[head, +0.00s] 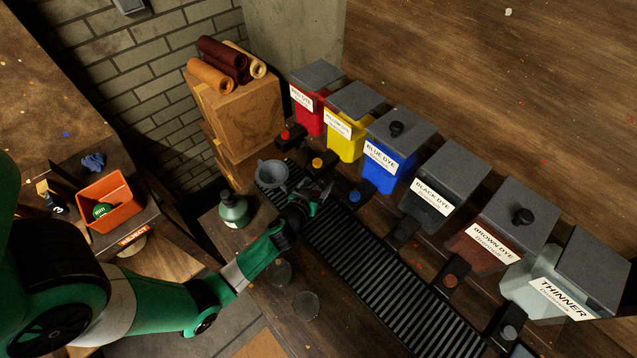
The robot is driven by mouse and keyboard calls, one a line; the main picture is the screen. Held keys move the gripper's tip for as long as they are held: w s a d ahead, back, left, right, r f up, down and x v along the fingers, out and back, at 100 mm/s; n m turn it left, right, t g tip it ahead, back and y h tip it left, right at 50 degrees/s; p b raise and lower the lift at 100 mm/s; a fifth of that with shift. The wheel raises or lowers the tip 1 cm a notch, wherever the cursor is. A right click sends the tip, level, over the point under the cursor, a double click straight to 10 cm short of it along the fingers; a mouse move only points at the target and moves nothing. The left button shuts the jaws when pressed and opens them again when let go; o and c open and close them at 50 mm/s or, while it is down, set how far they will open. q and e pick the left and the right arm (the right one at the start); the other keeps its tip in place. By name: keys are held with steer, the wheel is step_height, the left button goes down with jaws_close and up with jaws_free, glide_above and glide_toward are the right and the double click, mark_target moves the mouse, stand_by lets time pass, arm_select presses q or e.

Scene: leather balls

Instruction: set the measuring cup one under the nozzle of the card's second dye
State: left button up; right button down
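Six dye dispensers stand in a row: red dye (310,110), yellow dye (347,132), blue dye (386,158), black dye (429,203), brown dye (484,245) and thinner (552,295). Their nozzles point toward a black ribbed strip (385,268). My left gripper (318,194) is over the strip's far end, near the yellow and blue nozzles. Its fingers are dark and small; whether they hold a cup cannot be made out. Two clear round vessels (282,272) (298,305), possibly measuring cups, stand on the bench before the strip. No number or card is readable. My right gripper is out of view.
A grey funnel (272,174) is at the strip's far end, beside a green bottle (233,211). Cardboard boxes (238,118) with leather rolls stand behind. An orange reject bin (110,200) holding a green ball is at left. The strip's near part is clear.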

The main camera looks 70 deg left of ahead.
arm_select(q)
steer(key=shift+f, duration=0.15)
steer(key=o, duration=1.5)
steer(key=shift+c, duration=0.2)
steer(key=shift+s+d+r, duration=0.15)
steer(key=shift+r, duration=0.15)
steer(key=v, duration=0.7)
